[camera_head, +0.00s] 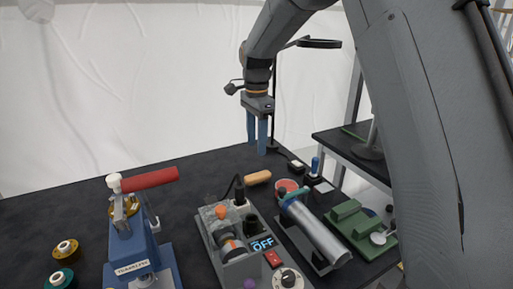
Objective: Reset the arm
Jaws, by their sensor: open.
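My gripper (256,143) hangs from my arm in the upper middle of the head view, pointing down. Its two blue fingers are apart, with nothing between them. It is above the far part of the dark table (60,215), apart from everything on it. My arm reaches in from the upper right and bends down to the gripper.
A blue press (143,255) with a red handle (150,179) stands at left, near brass and green round parts (64,249). A grey machine with an "OFF" display (262,243), a silver cylinder (315,233) and a green block device (360,225) stand rightward.

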